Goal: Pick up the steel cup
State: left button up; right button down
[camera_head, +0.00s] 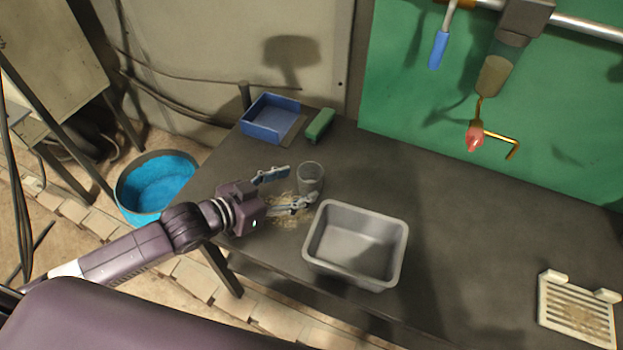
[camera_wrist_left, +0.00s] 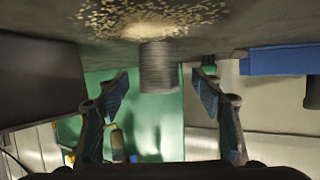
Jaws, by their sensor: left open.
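The steel cup (camera_head: 310,176) is a small grey ribbed cylinder standing on the dark table, close to a patch of tan crumbs. My left gripper (camera_head: 301,184) is open and reaches toward it from the left, low over the table. One finger lies left of the cup and the other overlaps its lower edge in the head view. In the left wrist view, which is upside down, the cup (camera_wrist_left: 158,68) lies ahead, centred between the open fingers (camera_wrist_left: 159,82), with a gap on both sides. No contact can be made out. My right gripper is not in view.
A grey metal bin (camera_head: 318,252) stands just right of and nearer than the cup. A blue tray (camera_head: 262,128) and a green block (camera_head: 320,125) lie at the back. A white slotted rack (camera_head: 547,310) is far right. A blue-filled tub (camera_head: 130,207) stands left of the table.

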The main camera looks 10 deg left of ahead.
aim_at(301, 183)
pick_arm(q)
jog(key=shift+w+d, duration=0.3)
jog(key=shift+w, duration=0.1)
jog(key=p+x, duration=0.1)
jog(key=x, duration=0.2)
jog(key=shift+w+d, duration=0.15)
jog(key=shift+d, duration=0.05)
jog(key=shift+w+d+f, duration=0.2)
jog(key=shift+w+f, duration=0.1)
jog(key=shift+w, duration=0.05)
jog(key=shift+s, duration=0.1)
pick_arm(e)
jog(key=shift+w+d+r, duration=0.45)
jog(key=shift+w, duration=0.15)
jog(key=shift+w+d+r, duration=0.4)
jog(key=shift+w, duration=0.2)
pick_arm(q)
jog(key=c, duration=1.2)
jog(key=shift+c, duration=0.5)
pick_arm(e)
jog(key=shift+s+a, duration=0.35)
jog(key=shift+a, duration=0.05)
pick_arm(q)
jog(key=shift+r, duration=0.2)
